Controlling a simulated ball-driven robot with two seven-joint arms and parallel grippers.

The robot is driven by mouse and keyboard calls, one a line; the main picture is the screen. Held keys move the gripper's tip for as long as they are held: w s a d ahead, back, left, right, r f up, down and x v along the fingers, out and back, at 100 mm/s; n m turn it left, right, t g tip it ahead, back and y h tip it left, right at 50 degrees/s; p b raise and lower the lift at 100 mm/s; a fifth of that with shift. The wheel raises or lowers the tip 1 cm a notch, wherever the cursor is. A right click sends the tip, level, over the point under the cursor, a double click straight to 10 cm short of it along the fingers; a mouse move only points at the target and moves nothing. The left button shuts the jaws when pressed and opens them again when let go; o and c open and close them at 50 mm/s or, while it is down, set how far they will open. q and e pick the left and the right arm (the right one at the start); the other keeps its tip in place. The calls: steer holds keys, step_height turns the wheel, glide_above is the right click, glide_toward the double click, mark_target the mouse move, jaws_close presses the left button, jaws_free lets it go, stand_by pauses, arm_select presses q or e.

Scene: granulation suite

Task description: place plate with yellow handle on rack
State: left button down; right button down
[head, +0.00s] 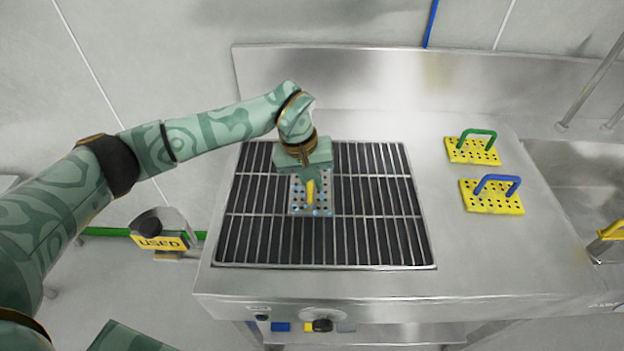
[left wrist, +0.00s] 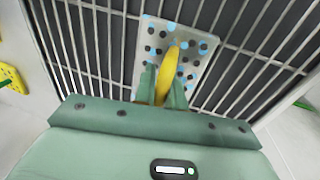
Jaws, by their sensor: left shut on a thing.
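The plate with the yellow handle (head: 325,205) is a small grey perforated plate with blue and dark dots. It lies on or just above the rack (head: 385,230), a dark grill of metal bars set in the steel counter; I cannot tell if it touches. My left gripper (head: 312,180) is over the plate and shut on its yellow handle. In the left wrist view, the fingers (left wrist: 162,88) hold the yellow handle (left wrist: 170,68), with the plate (left wrist: 150,35) beyond and the rack bars (left wrist: 100,50) around it. My right gripper is not in view.
Two yellow perforated plates stand on the counter to the right, one with a green handle (head: 478,135) and one with a blue handle (head: 497,183). A sink (head: 585,170) is at the far right. A "USED" sign (head: 160,242) is left of the counter. Bare steel surrounds the rack.

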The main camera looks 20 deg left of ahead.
mark_target(301, 194)
arm_select(q)
steer(key=shift+f, duration=0.1)
steer(key=c, duration=1.5)
jaws_free()
steer(key=shift+o, duration=0.2)
step_height(301, 194, up, 12)
steer(key=a+p, duration=0.2)
steer(key=shift+s+a, duration=0.15)
steer(key=shift+s, duration=0.25)
